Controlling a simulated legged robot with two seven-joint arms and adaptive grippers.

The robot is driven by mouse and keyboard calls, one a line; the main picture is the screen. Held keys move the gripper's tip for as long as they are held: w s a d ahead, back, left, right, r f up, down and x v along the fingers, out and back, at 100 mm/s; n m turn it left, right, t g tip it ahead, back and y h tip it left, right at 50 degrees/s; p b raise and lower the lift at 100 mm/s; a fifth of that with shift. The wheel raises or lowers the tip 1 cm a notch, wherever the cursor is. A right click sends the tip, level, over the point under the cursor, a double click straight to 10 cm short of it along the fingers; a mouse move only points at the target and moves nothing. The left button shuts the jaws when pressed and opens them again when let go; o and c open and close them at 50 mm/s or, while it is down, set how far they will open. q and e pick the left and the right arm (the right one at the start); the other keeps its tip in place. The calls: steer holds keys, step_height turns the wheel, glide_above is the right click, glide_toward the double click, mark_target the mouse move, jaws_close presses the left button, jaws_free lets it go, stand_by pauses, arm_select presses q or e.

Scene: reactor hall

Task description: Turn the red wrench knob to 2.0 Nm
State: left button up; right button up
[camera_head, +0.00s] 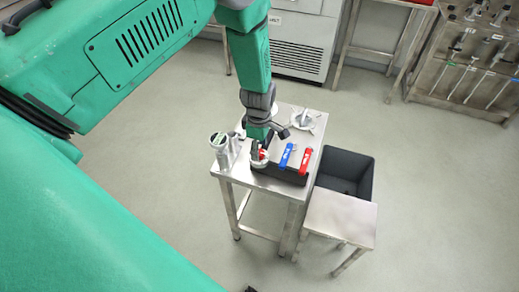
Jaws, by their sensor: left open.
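A red wrench handle (305,160) and a blue wrench handle (286,155) stand side by side at a dark holder (279,174) on the small metal table (235,177). A small red part (263,155) shows at a pale round piece left of the blue handle; I cannot tell whether it is the knob. My left gripper (268,139) reaches down from above, just above and behind this red part, left of the blue handle. It is open. Its fingers are small and partly hidden, and I cannot tell whether they touch anything. No scale reading is legible. My right gripper is not in view.
Grey cups (220,148) stand at the table's left edge. A black bin (344,172) and a lower metal table (341,218) adjoin on the right. A tool rack (470,60) stands far right. The floor around is mostly clear.

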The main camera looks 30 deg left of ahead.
arm_select(q)
steer(key=shift+d+f, duration=0.15)
steer(key=shift+f, duration=0.75)
steer(key=shift+c, duration=0.4)
jaws_close()
